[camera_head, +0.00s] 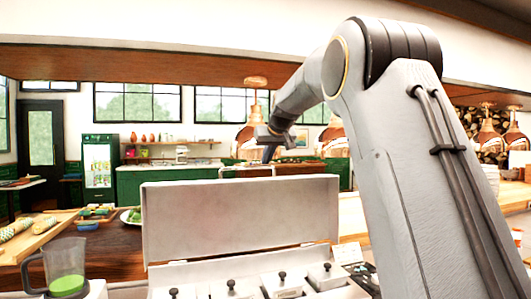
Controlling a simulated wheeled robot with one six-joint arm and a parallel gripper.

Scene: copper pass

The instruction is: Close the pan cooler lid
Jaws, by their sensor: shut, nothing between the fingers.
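The pan cooler lid (240,222) is a wide pale panel standing upright, open, along the back of the pan cooler. The cooler's pans (232,289) sit in front of and below it, with small pale covers that have dark knobs. My gripper (270,152) is above and behind the lid's top edge, right of its middle, and appears apart from it. It is small and dark in this view; its fingers are shut and hold nothing. My arm rises at the right and hides part of the view there.
A blender jug with green contents (66,268) stands at the lower left. A wooden board with corn (30,237) and a bowl of greens (132,215) lie on the counter left of the lid. Copper lamps (249,135) hang behind my gripper.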

